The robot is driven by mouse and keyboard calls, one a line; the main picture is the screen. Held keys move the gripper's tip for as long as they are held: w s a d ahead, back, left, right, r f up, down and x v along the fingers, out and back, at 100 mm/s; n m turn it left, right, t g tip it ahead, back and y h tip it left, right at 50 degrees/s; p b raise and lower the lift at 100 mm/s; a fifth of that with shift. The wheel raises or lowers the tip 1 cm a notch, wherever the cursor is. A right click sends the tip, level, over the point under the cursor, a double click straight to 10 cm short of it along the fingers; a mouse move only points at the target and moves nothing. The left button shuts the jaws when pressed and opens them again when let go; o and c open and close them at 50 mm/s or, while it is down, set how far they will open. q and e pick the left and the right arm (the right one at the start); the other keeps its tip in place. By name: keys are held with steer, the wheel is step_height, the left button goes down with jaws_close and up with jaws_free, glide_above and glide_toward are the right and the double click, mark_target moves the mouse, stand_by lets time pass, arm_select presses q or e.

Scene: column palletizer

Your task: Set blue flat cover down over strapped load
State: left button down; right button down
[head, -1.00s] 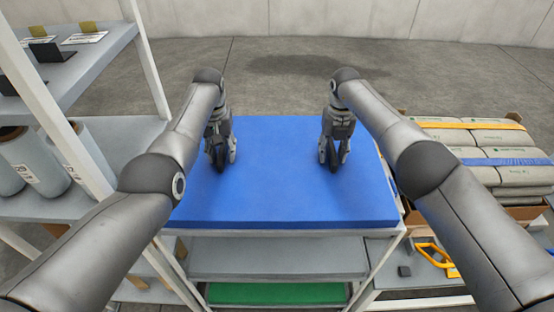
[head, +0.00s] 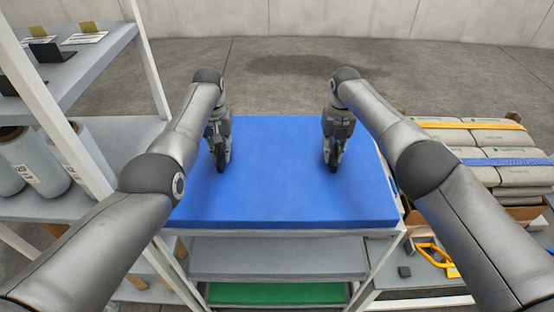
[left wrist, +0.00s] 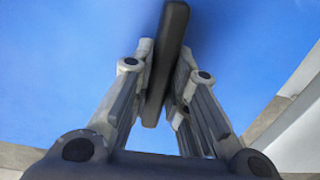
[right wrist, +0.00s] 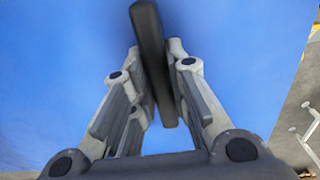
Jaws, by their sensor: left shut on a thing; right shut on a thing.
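The blue flat cover (head: 285,195) lies flat on top of a rack. Two dark bar handles stand on it; one shows in the left wrist view (left wrist: 170,50), the other in the right wrist view (right wrist: 152,50). My left gripper (head: 221,167) is shut on the left handle. My right gripper (head: 333,167) is shut on the right handle. The strapped load (head: 480,150), grey-green bags with an orange strap (head: 465,126) and a blue strap (head: 505,161), sits to the right of the cover. My right arm hides part of the load's near left side.
The rack under the cover has grey shelves (head: 270,258) and a green sheet (head: 275,293). At left stands a shelf unit (head: 90,65) with white post and wrapped rolls (head: 35,160). A yellow-handled tool (head: 435,257) lies low at right. Open floor lies behind.

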arm_select(q)
steer(key=shift+r, duration=0.25)
arm_select(e)
steer(key=shift+r, duration=0.2)
